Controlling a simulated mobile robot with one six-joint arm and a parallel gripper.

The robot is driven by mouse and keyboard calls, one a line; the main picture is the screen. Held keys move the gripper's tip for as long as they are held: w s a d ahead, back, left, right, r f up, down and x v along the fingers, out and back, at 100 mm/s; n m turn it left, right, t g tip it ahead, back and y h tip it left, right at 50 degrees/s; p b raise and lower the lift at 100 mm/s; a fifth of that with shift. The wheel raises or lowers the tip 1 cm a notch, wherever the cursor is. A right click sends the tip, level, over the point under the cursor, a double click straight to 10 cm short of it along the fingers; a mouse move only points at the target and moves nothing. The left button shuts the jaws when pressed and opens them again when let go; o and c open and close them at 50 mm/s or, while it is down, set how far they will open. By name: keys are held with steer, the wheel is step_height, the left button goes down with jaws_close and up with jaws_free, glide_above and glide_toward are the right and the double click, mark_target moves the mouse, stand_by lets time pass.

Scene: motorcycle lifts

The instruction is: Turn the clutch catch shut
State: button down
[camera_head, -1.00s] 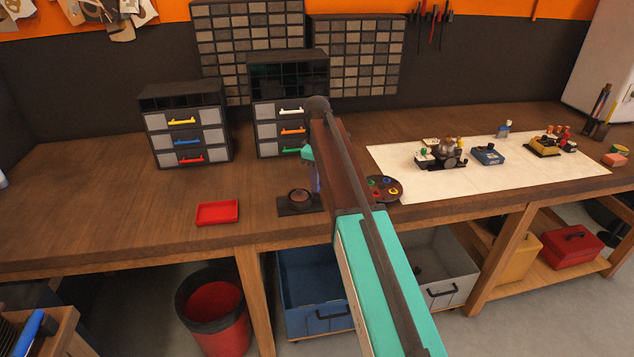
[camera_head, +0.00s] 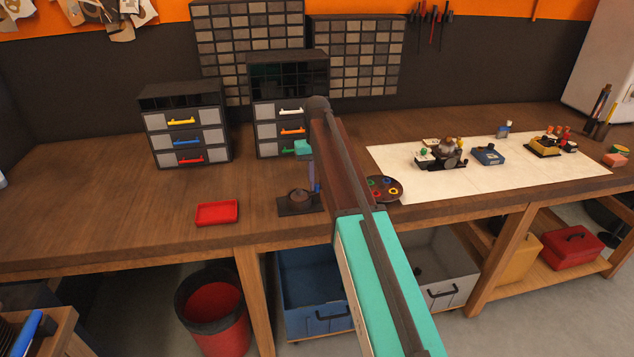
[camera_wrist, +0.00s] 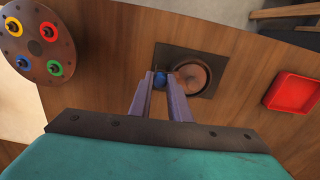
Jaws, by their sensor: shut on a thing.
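The clutch unit is a dark square plate (camera_head: 288,208) near the bench's front edge, with a round brown part (camera_head: 300,196) on it. In the wrist view the plate (camera_wrist: 205,55) lies below my fingers, and the round brown part (camera_wrist: 193,77) is just right of the fingertips. A small blue piece (camera_wrist: 160,78), apparently the catch, sits between the fingertips. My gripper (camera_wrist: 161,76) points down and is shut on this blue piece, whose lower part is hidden. In the head view my gripper (camera_head: 316,190) stands at the plate's right side.
A red tray (camera_head: 217,213) lies to the left on the bench. A round board with coloured rings (camera_head: 383,189) lies close on the right. Drawer units (camera_head: 186,135) stand behind. A white mat (camera_head: 400,160) with small assemblies is farther right.

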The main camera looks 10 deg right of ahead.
mark_target(317, 185)
steer(key=shift+m, duration=1.6)
steer(key=c, duration=1.7)
jaws_free()
steer(key=shift+o, duration=0.2)
steer(key=shift+r, duration=0.1)
step_height(317, 185, up, 14)
steer(key=p, duration=0.7)
steer(key=shift+f, duration=0.2)
